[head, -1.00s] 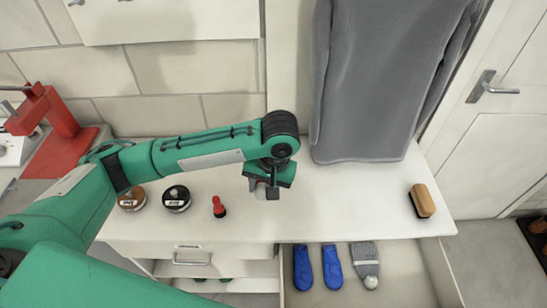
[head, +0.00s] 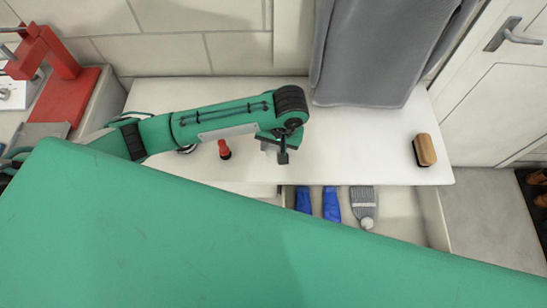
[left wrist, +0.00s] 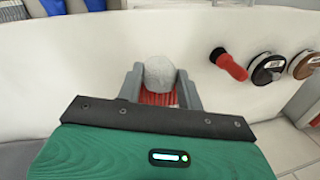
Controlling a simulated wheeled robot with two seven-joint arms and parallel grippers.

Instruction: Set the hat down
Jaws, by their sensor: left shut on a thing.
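In the left wrist view, my left gripper (left wrist: 160,90) is shut on a hat (left wrist: 159,72) with a pale grey pompom and a red ribbed part. The fingers sit on either side of it, just above the white top. In the head view, the same gripper (head: 282,152) points down over the front part of the white top (head: 350,150); the held hat is mostly hidden there by the gripper. My right gripper is not in view.
An open drawer below holds blue mittens (head: 331,204) and a grey knit hat (head: 363,203). A brush (head: 424,150) lies right. Grey cloth (head: 375,50) hangs behind. The top between gripper and brush is clear.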

